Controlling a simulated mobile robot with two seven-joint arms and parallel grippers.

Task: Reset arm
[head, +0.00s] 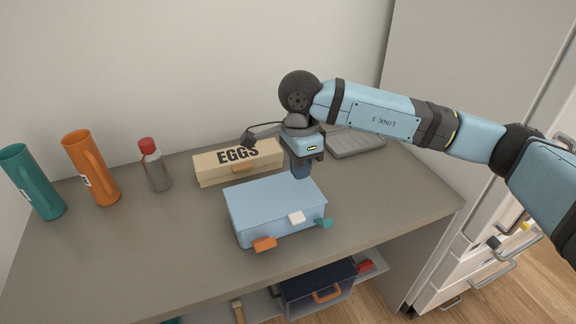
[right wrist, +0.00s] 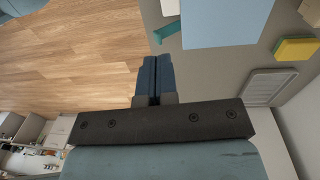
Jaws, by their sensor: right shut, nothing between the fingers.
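My right gripper (head: 301,170) points down just behind the right part of a light blue box (head: 272,203) on the grey counter. In the right wrist view its two blue fingers (right wrist: 153,78) are pressed together with nothing between them. The box has an orange tab (head: 264,244), a white tab (head: 296,217) and a teal tab (head: 323,222) along its front and right side. I cannot tell whether the fingers touch the box. My left gripper is not in view.
An egg carton (head: 238,161) stands behind the box. A red-capped bottle (head: 155,166), an orange mug (head: 90,168) and a teal mug (head: 33,182) stand at left. A grey tray (head: 355,144) lies behind the gripper. Below is a shelf with a dark blue bin (head: 318,286). The front left counter is clear.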

